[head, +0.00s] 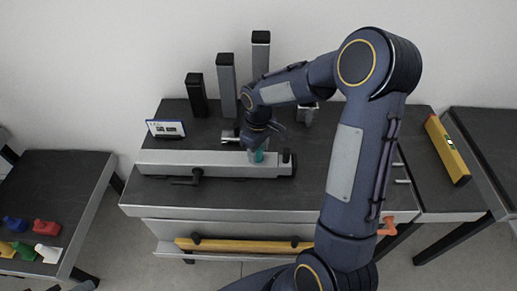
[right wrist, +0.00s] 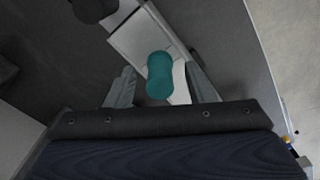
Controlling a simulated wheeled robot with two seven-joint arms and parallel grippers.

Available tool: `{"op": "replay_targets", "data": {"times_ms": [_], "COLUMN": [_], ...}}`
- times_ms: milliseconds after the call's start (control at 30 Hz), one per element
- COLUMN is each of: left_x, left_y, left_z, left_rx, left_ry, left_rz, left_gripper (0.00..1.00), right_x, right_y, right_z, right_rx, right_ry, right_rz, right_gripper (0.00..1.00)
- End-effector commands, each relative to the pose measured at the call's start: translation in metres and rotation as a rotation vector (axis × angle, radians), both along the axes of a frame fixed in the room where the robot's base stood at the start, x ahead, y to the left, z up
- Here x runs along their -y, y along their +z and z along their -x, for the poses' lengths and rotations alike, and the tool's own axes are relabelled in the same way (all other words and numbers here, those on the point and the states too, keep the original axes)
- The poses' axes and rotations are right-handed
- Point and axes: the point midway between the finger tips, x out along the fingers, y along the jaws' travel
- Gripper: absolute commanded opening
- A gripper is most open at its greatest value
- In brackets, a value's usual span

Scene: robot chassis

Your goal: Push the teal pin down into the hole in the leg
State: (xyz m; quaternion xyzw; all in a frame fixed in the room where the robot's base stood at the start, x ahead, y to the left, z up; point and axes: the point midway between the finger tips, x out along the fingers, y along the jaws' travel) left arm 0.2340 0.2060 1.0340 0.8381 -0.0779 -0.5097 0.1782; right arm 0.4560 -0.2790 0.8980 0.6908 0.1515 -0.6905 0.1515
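The leg is a long light grey bar (head: 205,161) lying across the middle of the dark-topped workbench (head: 300,190). The teal pin (head: 260,156) stands at the leg's right part, partly covered by my right gripper (head: 256,147). In the right wrist view the teal pin (right wrist: 160,75) rises from the pale leg (right wrist: 138,38), between the two grey fingers of my right gripper (right wrist: 163,88). The fingers are apart, with a gap visible on each side of the pin. The hole is hidden, and I cannot tell how deep the pin sits. My left gripper is not in view.
Upright posts (head: 227,85) and a small sign (head: 166,128) stand along the back. A dark clamp-like part (head: 187,179) is at the leg's front. A yellow level (head: 447,150) lies at the right. A side table (head: 60,180) holds several coloured pieces.

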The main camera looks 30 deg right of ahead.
Motion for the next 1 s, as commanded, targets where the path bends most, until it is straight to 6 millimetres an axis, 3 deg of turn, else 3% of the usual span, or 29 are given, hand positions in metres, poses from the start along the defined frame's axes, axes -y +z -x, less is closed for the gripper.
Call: {"op": "replay_targets", "data": {"times_ms": [267, 700, 1000], "left_x": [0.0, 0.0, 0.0], "left_y": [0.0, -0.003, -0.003], "left_z": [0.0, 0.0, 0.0], "left_rx": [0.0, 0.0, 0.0], "left_ry": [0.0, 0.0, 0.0], "left_rz": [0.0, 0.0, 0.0], "left_gripper": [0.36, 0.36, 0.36], "right_x": [0.0, 0.0, 0.0], "right_y": [0.003, 0.068, 0.079], "right_z": [0.0, -0.001, 0.001], "right_rx": [0.001, 0.004, 0.002], "right_ry": [0.0, -0.001, -0.002], "right_rz": [0.0, 0.001, -0.001], "right_gripper": [0.48, 0.48, 0.48]}}
